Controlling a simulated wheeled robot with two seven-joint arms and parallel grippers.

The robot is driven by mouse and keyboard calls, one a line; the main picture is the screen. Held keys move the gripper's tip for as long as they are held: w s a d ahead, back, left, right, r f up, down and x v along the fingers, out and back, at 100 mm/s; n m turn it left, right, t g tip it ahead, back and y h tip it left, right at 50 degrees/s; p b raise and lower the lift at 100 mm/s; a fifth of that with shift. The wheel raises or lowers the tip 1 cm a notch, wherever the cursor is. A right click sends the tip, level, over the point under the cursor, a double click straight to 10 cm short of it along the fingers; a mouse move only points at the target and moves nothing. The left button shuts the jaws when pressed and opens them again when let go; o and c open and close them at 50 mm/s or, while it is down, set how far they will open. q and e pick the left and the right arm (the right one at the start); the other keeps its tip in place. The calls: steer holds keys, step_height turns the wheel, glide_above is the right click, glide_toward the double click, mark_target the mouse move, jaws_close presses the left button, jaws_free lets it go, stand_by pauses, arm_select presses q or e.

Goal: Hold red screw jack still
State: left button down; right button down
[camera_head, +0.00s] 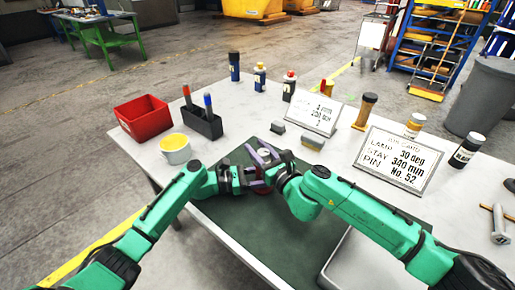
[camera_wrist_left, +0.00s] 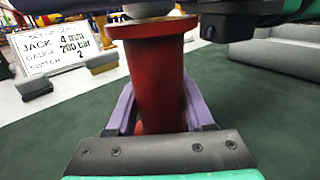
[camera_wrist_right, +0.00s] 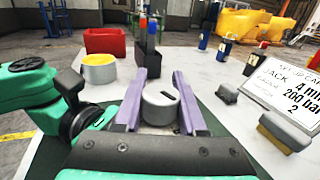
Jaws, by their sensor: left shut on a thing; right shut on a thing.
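The red screw jack (camera_wrist_left: 158,80) stands on the green mat, mostly hidden by my grippers in the head view. My left gripper (camera_wrist_left: 160,118) is shut around its red cylindrical body, below a wider red flange. A pale round cap with a dark slot (camera_wrist_right: 161,104) is on top of the jack. My right gripper (camera_wrist_right: 158,100) has its purple fingers on either side of this cap and is shut on it from above. In the head view, my right gripper (camera_head: 264,158) sits over the jack, with my left gripper (camera_head: 248,180) low beside it.
A green mat (camera_head: 285,235) covers the near table. A red bin (camera_head: 144,118), yellow-topped tub (camera_head: 175,149) and black holder with markers (camera_head: 202,123) stand to the left. A lamp card (camera_head: 396,160) stands right.

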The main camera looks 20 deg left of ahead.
steer(key=shift+r+n+g+y, duration=0.1)
steer(key=shift+n+g+y, duration=0.2)
steer(key=shift+g, duration=0.1)
steer(key=n+g+y, duration=0.1)
steer(key=g, duration=0.1)
steer(key=n+g+y, duration=0.1)
steer(key=n+g, duration=0.1)
steer(key=s+a+n+g+y, duration=0.1)
steer(key=n+g, duration=0.1)
steer(key=g, duration=0.1)
steer(key=shift+r+y, duration=0.1)
steer(key=shift+y, duration=0.2)
steer(key=shift+s+n+g, duration=0.15)
steer(key=shift+n+g, duration=0.55)
steer(key=shift+g, duration=0.4)
steer(key=shift+d+n+g, duration=0.2)
steer(key=shift+n+g, duration=0.6)
steer(key=shift+g, duration=0.3)
steer(key=shift+s+f+n+g, duration=0.2)
steer(key=shift+s+n+g, duration=0.2)
steer(key=shift+g, duration=0.3)
steer(key=shift+c, duration=2.3)
jaws_free()
steer(key=shift+s, duration=0.1)
